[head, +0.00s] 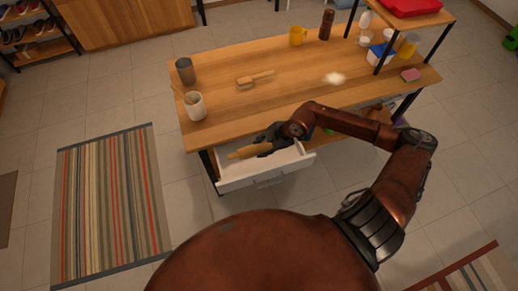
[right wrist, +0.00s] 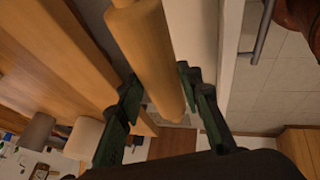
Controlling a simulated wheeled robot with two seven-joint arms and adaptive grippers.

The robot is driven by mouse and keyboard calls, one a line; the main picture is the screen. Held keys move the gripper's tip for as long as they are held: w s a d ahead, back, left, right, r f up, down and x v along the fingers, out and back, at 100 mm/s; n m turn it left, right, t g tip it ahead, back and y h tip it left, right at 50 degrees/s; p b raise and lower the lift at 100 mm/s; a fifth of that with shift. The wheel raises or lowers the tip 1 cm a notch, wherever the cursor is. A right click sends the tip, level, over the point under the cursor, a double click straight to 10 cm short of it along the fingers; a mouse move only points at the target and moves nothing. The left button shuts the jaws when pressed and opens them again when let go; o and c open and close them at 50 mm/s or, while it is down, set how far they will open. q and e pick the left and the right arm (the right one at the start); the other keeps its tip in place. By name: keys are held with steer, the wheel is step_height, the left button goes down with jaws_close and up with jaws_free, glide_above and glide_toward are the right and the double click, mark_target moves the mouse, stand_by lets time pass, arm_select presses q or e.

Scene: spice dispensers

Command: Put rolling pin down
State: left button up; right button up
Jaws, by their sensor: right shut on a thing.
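The wooden rolling pin (head: 248,151) is over or inside the open white drawer (head: 235,182) at the table's front left. It lies roughly along the drawer's width; I cannot tell whether it touches the drawer floor. My right gripper (head: 270,142) is shut on the pin near its right end. In the right wrist view the pin (right wrist: 148,50) runs between the two dark green fingers of the gripper (right wrist: 160,78). The gripper hides part of the pin in the head view. My left gripper is not in view.
The wooden table (head: 215,118) stands above the drawer. The drawer front (head: 270,180) bounds the space.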

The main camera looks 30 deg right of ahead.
mark_target(260, 146)
steer(key=w+f, duration=0.1)
steer(key=f, duration=0.1)
steer(key=w+d+f+b, duration=0.1)
steer(key=w+f, duration=0.1)
steer(key=f, duration=0.1)
steer(key=shift+w+d+f, duration=0.3)
steer(key=shift+w+d, duration=0.1)
steer(key=shift+o, duration=0.2)
step_height(260, 146, down, 3)
steer(key=shift+b, duration=0.65)
steer(key=shift+r, duration=0.1)
steer(key=shift+c, duration=0.2)
steer(key=o, duration=1.4)
steer(key=shift+s, duration=0.1)
steer(key=shift+c, duration=0.2)
steer(key=p+v, duration=0.2)
steer(key=v, duration=1)
